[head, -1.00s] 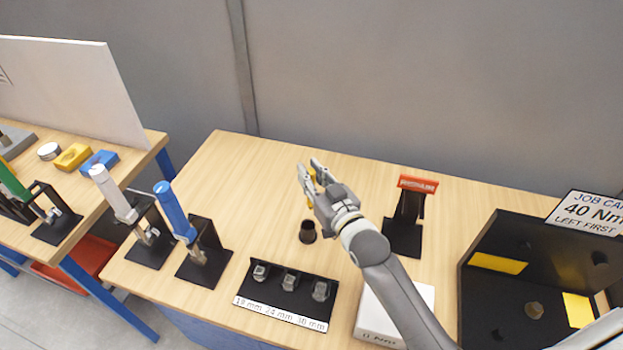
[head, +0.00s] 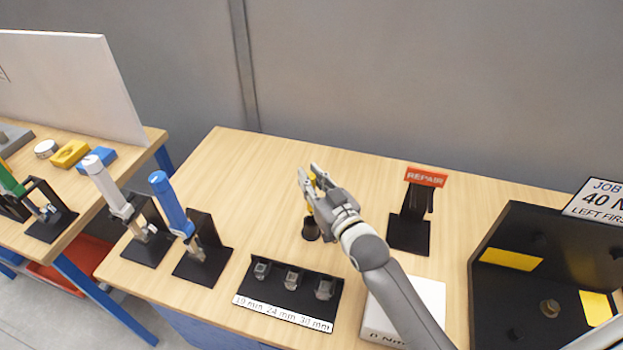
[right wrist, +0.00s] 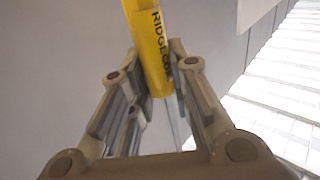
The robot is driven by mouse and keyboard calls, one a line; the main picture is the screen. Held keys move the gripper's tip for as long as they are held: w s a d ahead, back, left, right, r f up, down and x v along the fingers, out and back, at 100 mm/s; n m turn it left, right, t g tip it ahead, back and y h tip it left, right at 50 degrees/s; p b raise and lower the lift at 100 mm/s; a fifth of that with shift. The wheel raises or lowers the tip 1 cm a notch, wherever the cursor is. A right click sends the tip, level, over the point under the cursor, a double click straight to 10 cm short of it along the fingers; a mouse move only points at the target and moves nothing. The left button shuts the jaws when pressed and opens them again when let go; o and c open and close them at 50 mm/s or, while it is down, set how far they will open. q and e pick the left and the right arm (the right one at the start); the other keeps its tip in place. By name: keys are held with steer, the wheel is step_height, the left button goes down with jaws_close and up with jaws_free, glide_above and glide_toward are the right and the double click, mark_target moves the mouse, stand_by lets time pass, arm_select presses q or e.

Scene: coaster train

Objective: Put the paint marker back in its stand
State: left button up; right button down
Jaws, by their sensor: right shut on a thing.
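The yellow paint marker (right wrist: 147,45) is between the fingers of my right gripper (right wrist: 158,75) in the right wrist view, with dark lettering along its side. In the head view my right gripper (head: 312,178) is shut on the marker, which is mostly hidden behind the fingers. The marker stand, a small black cup (head: 310,229), stands on the table just below the gripper in the picture. The gripper partly overlaps the cup's upper edge, and I cannot tell whether the marker's lower end is in it. My left gripper is not in view.
A black rack with several sockets (head: 290,283) stands at the front. Blue (head: 171,203) and white (head: 106,185) handled tools stand at the left. A red REPAIR sign (head: 426,177) on a black stand and a black tray (head: 520,300) are at the right.

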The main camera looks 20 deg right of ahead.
steer(key=shift+f, duration=0.35)
stand_by(0.3)
steer(key=shift+f+b, duration=0.65)
steer(key=shift+f, duration=0.1)
steer(key=shift+f+b, duration=1.5)
steer(key=shift+f, duration=0.95)
steer(key=c, duration=1.3)
jaws_free()
steer(key=shift+o, duration=0.2)
